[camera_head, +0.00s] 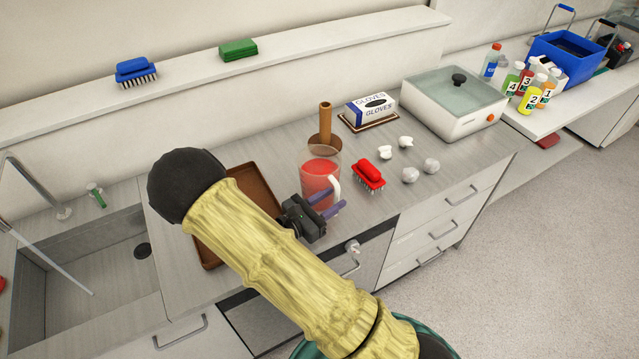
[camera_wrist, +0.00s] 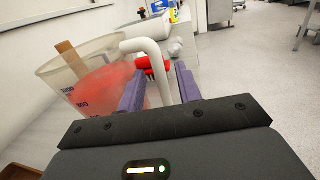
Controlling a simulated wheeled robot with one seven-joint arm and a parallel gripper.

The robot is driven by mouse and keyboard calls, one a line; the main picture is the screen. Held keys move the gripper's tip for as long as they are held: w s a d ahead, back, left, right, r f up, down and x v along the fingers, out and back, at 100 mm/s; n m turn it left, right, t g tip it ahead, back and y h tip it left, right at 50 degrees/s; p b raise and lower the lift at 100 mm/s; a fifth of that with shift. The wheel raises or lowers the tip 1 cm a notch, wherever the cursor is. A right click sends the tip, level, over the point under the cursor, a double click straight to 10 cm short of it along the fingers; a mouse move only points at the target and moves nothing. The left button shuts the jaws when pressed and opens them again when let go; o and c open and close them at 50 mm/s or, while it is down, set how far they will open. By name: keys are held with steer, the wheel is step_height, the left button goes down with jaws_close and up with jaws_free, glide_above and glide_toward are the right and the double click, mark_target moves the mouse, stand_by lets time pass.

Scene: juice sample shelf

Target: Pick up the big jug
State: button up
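The big jug (camera_head: 320,172) is clear, holds red liquid and has a white handle. It stands upright on the counter near its front edge. In the wrist view the jug (camera_wrist: 84,85) fills the left side, with measuring marks on its wall. Its white handle (camera_wrist: 158,62) shows between my two purple fingers. My gripper (camera_head: 335,198) is at the handle side of the jug. In the wrist view my gripper (camera_wrist: 160,74) is open, one finger on each side of the handle, with gaps visible. Whether a finger touches the handle is unclear.
A red brush (camera_head: 368,174) and several small white pieces (camera_head: 410,175) lie right of the jug. A glove box (camera_head: 371,108) and white bath (camera_head: 456,120) are farther back.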

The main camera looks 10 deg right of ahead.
steer(key=shift+x, duration=1.2)
jaws_close()
